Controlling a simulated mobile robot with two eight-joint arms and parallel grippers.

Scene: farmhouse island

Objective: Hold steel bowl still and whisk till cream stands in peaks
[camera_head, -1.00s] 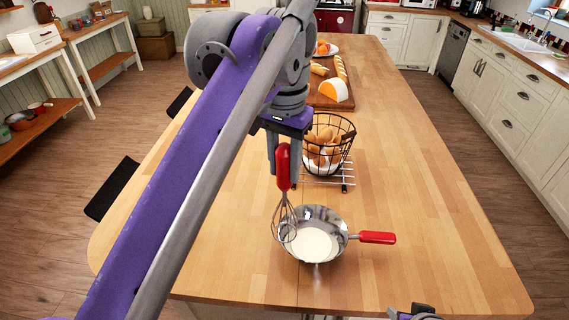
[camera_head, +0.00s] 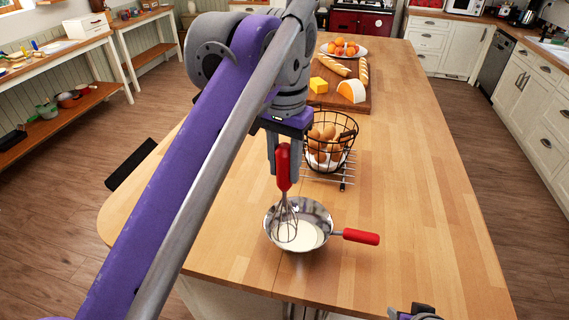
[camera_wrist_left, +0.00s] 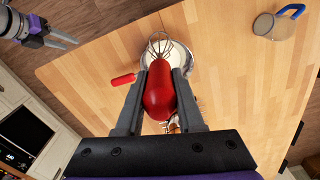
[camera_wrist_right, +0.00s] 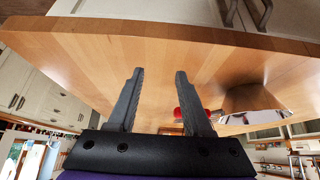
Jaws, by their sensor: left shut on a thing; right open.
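The steel bowl (camera_head: 318,215) stands on the wooden island top, with white, flat-looking cream (camera_head: 308,236) inside. Its red handle (camera_head: 361,237) points right in the head view. My left gripper (camera_head: 283,172) is shut on the red handle of the whisk (camera_head: 283,167). The whisk hangs roughly upright, its wires overlapping the bowl's left half; I cannot tell if they touch the cream. The left wrist view shows the whisk handle (camera_wrist_left: 158,92) between the fingers. My right gripper (camera_wrist_right: 155,95) is open and empty, apart from the bowl (camera_wrist_right: 255,103), low at the front edge.
A wire basket of eggs (camera_head: 330,140) on a rack stands just behind the bowl. Farther back are a board with bread and cheeses (camera_head: 350,92) and a plate of oranges (camera_head: 341,49). A clear jug with a blue handle (camera_wrist_left: 274,26) shows in the left wrist view. The island's right side is clear.

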